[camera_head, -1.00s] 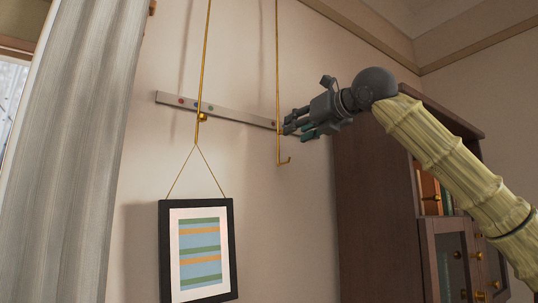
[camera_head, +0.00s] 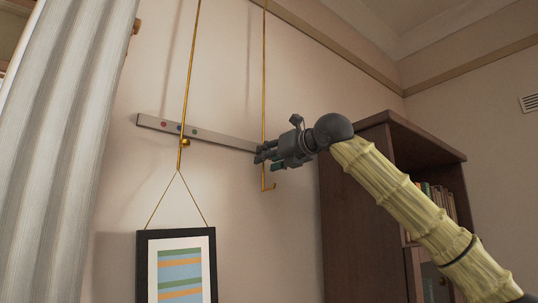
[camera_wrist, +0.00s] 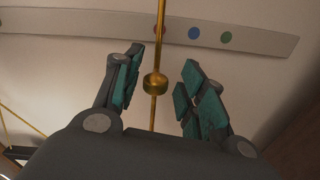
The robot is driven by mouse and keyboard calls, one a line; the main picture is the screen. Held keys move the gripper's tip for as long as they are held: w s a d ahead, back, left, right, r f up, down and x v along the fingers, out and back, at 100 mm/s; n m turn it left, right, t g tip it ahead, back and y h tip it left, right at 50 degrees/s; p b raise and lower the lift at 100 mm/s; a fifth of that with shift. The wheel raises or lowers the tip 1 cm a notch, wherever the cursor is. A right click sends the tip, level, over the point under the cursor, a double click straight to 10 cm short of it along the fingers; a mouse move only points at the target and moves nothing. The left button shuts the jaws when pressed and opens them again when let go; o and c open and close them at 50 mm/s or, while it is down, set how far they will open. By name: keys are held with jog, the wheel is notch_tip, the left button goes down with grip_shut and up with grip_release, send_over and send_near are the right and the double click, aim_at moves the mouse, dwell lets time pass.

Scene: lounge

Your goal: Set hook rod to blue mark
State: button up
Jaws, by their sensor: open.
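The brass hook rod (camera_head: 264,90) hangs on the right, its empty hook low on the wall. My gripper (camera_head: 268,160) is open at the rod, above the hook. In the wrist view the rod (camera_wrist: 161,15) and its round brass knob (camera_wrist: 155,84) lie between the spread fingers; contact cannot be told. Behind it, on the pale rail (camera_wrist: 80,24), the blue mark (camera_wrist: 194,33) is right of the rod, with a green mark (camera_wrist: 225,37) further right. A reddish mark is mostly hidden behind the rod. In the head view my gripper hides the rail's right end.
A second brass rod (camera_head: 188,80) on the left holds a framed striped picture (camera_head: 147,265) by a cord, near red, blue and green rail marks. A curtain (camera_head: 65,150) hangs at the far left.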

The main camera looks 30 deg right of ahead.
jog(key=shift+w+a+r, duration=0.1)
jog(key=shift+w+a, duration=0.15)
jog(key=shift+a, duration=0.05)
jog(key=shift+s+d, duration=0.1)
jog(key=shift+d, duration=0.05)
jog(key=shift+c, duration=0.5)
grip_shut()
jog(key=shift+w+d, duration=0.15)
jog(key=shift+d, duration=0.9)
jog(key=shift+w+d, duration=0.15)
jog(key=shift+d, duration=0.85)
jog(key=shift+o, duration=0.5)
grip_release()
jog(key=shift+s+a, duration=0.1)
jog(key=shift+s, duration=0.1)
